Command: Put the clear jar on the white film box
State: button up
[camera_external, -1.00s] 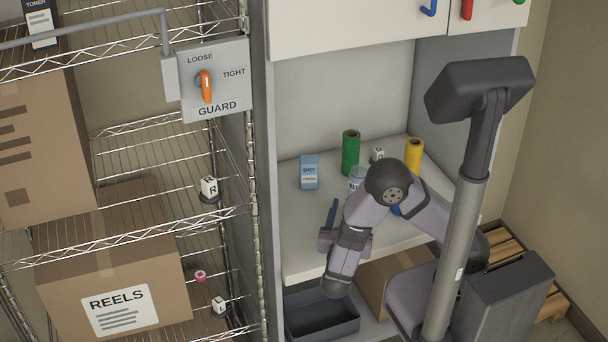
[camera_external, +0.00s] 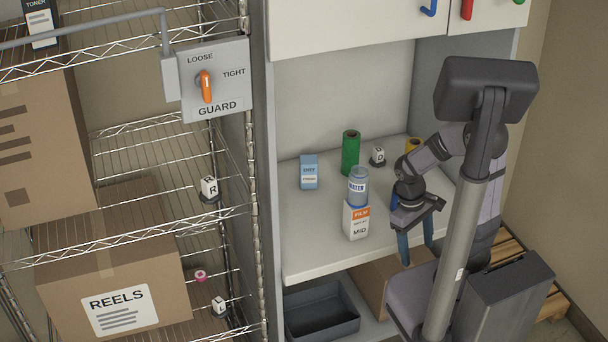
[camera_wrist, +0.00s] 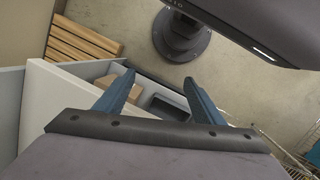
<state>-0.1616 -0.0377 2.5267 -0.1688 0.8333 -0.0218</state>
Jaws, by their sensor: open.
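The clear jar (camera_external: 357,187), with a blue tint and a WATER label, stands upright on top of the white film box (camera_external: 356,222). The box has an orange FILM band and the word MID, and stands on the white shelf. My gripper (camera_external: 416,243) is to the right of the jar and box, clear of both, with its blue fingers apart and pointing down near the shelf's front edge. In the wrist view my gripper (camera_wrist: 158,95) is open with nothing between its fingers. The jar and box do not show there.
On the shelf (camera_external: 310,250) stand a blue-grey carton (camera_external: 309,171), a green roll (camera_external: 350,153), a small knob marked D (camera_external: 378,156) and a yellow roll (camera_external: 412,145), partly hidden by my arm. A dark bin (camera_external: 322,313) is below. The shelf's left front is clear.

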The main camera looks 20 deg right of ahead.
jog(key=w+m, duration=0.1)
jog(key=w+r+m+t+y, duration=0.1)
jog(key=m, duration=0.1)
jog(key=shift+w+m+t+y, duration=0.25)
jog(key=shift+m+t+y, duration=0.05)
dwell(1.1)
